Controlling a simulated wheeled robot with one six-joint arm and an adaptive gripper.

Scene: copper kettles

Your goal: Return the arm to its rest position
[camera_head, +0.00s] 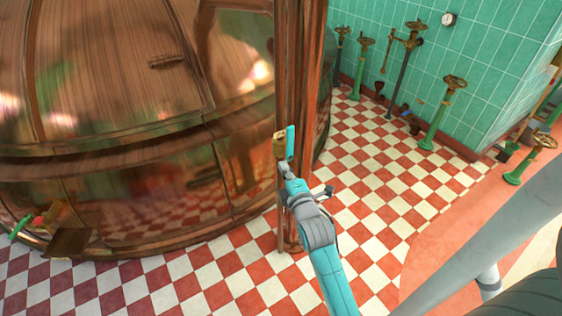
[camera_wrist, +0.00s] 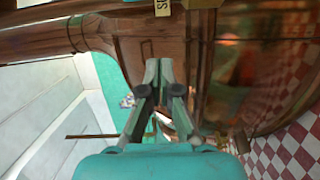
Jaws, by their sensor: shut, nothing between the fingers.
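My arm reaches up from the bottom middle of the head view, its links teal and grey. My gripper (camera_head: 286,166) is at its far end, in front of the copper column and beside the large copper kettle (camera_head: 130,110). In the wrist view the two grey fingers of my gripper (camera_wrist: 159,66) come together at their tips, with nothing between them. A small brass-coloured piece (camera_head: 279,146) shows just above the gripper in the head view. I cannot tell whether the gripper touches it.
A copper column (camera_head: 309,90) stands close to the gripper. Green valve stands with brass handwheels (camera_head: 455,82) line the tiled wall at right. Open red-and-white checkered floor (camera_head: 375,195) lies right of the arm. A yellow lettered plate (camera_wrist: 162,8) is at the top of the wrist view.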

